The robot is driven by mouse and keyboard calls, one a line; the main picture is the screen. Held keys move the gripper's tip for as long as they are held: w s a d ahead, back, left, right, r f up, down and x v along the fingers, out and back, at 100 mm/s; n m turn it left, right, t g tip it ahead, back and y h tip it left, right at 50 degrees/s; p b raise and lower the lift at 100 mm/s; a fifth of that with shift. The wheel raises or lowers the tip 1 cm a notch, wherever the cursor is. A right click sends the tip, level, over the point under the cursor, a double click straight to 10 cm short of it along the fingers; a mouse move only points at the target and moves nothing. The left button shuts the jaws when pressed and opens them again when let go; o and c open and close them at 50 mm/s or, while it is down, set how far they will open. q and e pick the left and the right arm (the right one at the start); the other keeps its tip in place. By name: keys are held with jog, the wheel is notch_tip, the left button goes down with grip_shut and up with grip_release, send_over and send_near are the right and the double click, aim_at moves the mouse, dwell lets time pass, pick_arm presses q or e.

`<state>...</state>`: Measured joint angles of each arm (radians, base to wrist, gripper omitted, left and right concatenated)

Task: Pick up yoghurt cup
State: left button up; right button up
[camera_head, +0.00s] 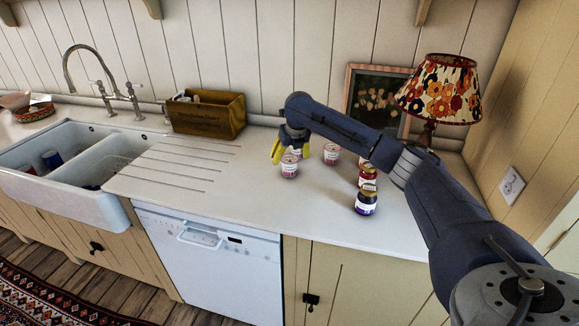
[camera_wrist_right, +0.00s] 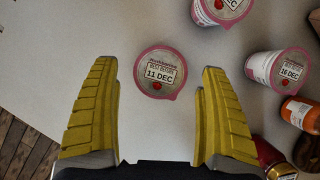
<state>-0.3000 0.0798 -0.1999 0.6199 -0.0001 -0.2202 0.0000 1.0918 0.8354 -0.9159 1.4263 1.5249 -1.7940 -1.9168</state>
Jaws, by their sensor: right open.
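A yoghurt cup (camera_head: 289,168) with a pink-rimmed lid stands upright on the white counter. In the right wrist view the lid of this cup (camera_wrist_right: 160,74) reads "11 DEC". A second cup (camera_wrist_right: 222,8) stands at the top of that view, and a third cup (camera_wrist_right: 278,68), marked "16 DEC", is to the right. The third cup also shows in the head view (camera_head: 331,155). My right gripper (camera_head: 291,153) is open with yellow fingers, empty, above the nearest cup. In the wrist view the lid lies between and slightly beyond the fingertips. My left gripper is not in view.
Several jars (camera_head: 366,204) stand in a row to the right, beneath my right arm. A wooden box (camera_head: 207,115) and the double sink (camera_head: 62,160) are to the left. A floral lamp (camera_head: 441,90) and framed picture (camera_head: 366,92) stand behind. The counter left of the cups is clear.

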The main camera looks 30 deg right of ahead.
aim_at(290, 159)
jog(key=shift+s+x, duration=0.1)
jog(key=shift+x, duration=0.95)
jog(key=shift+s+x, duration=0.15)
jog(key=shift+x, duration=1.9)
jog(key=shift+r, duration=0.1)
jog(key=c, duration=1.5)
